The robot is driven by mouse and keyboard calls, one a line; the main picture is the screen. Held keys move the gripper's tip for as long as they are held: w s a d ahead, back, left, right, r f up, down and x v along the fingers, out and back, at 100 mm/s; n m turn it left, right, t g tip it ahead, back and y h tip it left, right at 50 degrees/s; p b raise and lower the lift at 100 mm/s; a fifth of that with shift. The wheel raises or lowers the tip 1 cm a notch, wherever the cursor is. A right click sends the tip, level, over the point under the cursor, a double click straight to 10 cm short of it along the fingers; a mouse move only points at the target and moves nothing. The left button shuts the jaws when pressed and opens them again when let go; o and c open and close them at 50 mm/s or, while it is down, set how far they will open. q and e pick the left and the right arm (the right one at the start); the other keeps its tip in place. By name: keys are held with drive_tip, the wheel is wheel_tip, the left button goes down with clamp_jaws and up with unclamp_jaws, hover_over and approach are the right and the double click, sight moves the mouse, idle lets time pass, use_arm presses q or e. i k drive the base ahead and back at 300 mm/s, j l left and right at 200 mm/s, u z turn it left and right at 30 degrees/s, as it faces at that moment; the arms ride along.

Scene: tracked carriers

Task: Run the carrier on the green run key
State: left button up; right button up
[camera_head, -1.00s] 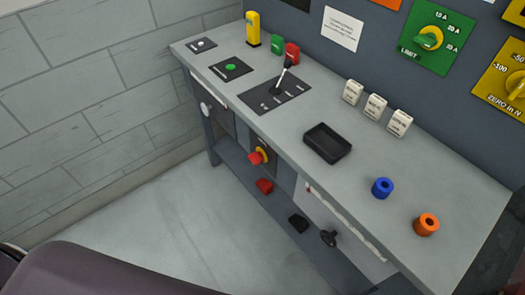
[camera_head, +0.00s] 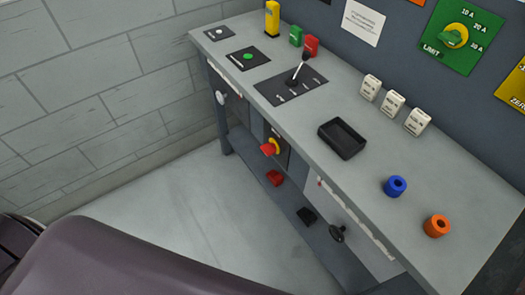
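The green run key (camera_head: 247,57) is a small round green button on a black plate near the far left end of the grey bench top (camera_head: 290,122). A similar black plate with a white button (camera_head: 219,34) lies beyond it. A lever (camera_head: 299,70) on a larger black plate stands to its right, tilted up and to the right. No carrier can be made out. Neither of my grippers is in view.
A black tray (camera_head: 342,138), blue ring (camera_head: 395,186) and orange ring (camera_head: 436,226) lie on the bench. White labelled blocks (camera_head: 393,103) stand at the back. Pale floor in front is clear.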

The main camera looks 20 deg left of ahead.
sight(247, 57)
drive_tip(key=i+j, duration=0.3)
drive_tip(key=j, duration=0.15)
drive_tip(key=i+j, duration=0.25)
drive_tip(key=j, duration=0.15)
drive_tip(key=i+j, duration=0.3)
drive_tip(key=j, duration=0.15)
drive_tip(key=i+j, duration=0.25)
drive_tip(key=j, duration=0.15)
drive_tip(key=z, duration=0.05)
